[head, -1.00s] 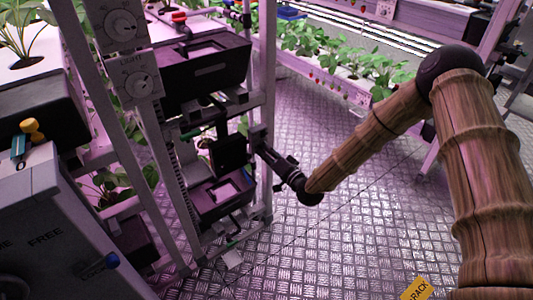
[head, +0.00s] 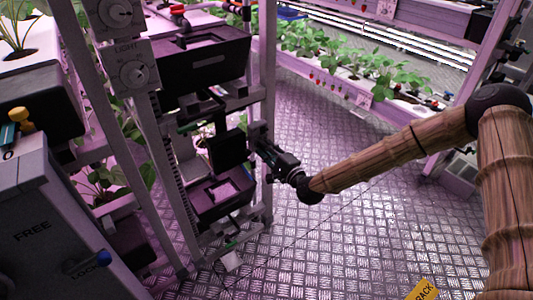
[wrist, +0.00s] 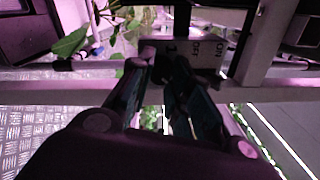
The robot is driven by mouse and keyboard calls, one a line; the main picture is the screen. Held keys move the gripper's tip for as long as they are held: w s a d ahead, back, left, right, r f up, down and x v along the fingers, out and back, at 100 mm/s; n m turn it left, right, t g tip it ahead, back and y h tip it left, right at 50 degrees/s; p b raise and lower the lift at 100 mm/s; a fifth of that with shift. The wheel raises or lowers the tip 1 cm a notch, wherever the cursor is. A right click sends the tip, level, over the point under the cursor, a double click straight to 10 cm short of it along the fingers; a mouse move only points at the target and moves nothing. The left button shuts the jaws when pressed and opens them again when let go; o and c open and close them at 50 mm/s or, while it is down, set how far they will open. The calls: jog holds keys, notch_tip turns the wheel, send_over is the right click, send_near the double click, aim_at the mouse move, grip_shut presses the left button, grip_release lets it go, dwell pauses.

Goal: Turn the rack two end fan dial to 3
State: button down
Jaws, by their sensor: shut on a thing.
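My gripper (head: 262,145) reaches from the right to the post at the end of the middle rack in the head view. In the wrist view its two fingers (wrist: 161,60) are closed in on a small dark piece in front of a pale plate (wrist: 205,58). The plate carries dark lettering, seen turned over and partly covered. The piece appears to be the fan dial's knob, but the fingers hide most of it. I cannot read which number it points to. In the head view the gripper and post hide the dial.
Two other dials, an upper one (head: 115,12) and a light dial (head: 133,73), sit on the rack's near post. Planted racks (head: 340,95) line the back.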

jog(key=shift+f+m+b, duration=0.15)
jog(key=shift+m+b, duration=0.65)
jog(key=shift+m, duration=0.8)
jog(key=c, duration=1.3)
grip_release()
jog(key=shift+d, duration=0.1)
jog(key=v, duration=1.2)
